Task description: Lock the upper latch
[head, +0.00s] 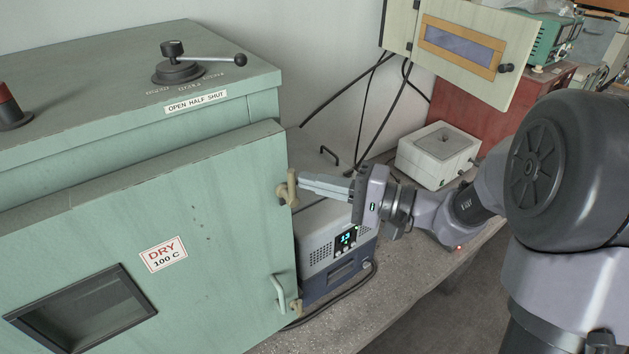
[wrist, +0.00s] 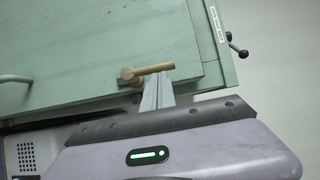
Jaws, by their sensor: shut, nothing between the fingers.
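The green oven door (head: 205,215) carries a tan upper latch (head: 291,188) near its top right corner. In the wrist view the upper latch (wrist: 150,70) is a round pivot with a bar that lies slanted across the door edge. My gripper (head: 302,184) comes from the right, with its fingers shut and empty. The fingertips are right beside the latch bar, and they also show in the wrist view (wrist: 160,80). I cannot tell whether they touch it. A second, lower latch (head: 296,306) sits near a pale door handle (head: 279,293).
A grey and blue instrument (head: 335,245) with a lit display stands on the bench right of the oven, below my gripper. A white box (head: 437,155) and an open cabinet door (head: 460,45) are behind my arm.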

